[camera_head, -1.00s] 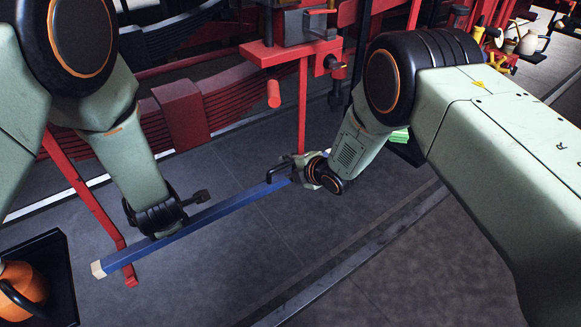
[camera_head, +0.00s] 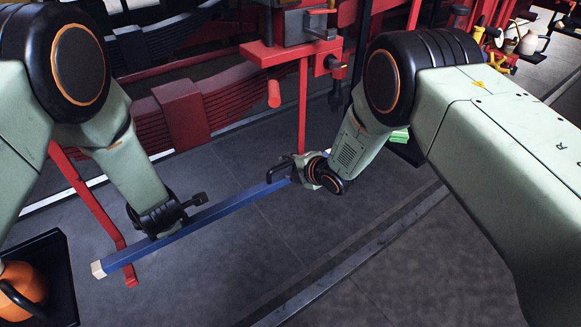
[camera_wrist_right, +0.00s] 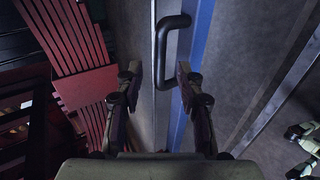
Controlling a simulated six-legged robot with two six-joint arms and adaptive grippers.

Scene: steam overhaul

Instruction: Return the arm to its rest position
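A long blue bar (camera_head: 225,208) with a pale end cap runs diagonally above the grey floor in the head view; its blue side also shows in the right wrist view (camera_wrist_right: 198,40). My right gripper (camera_head: 292,170) is at its far end, beside a black handle (camera_head: 277,172). In the right wrist view my right gripper (camera_wrist_right: 157,72) has its fingers apart, with the black C-shaped handle (camera_wrist_right: 161,60) between or just beyond the tips. My left gripper (camera_head: 180,208) is at the bar's near part; its fingers are mostly hidden, so I cannot tell if it grips.
A red stand with a grey vise (camera_head: 305,25) stands behind the bar. Red leaf springs (camera_head: 185,112) lie behind my left arm. A black tray (camera_head: 62,285) with an orange container (camera_head: 22,285) is at the lower left. The floor (camera_head: 380,270) in front is clear.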

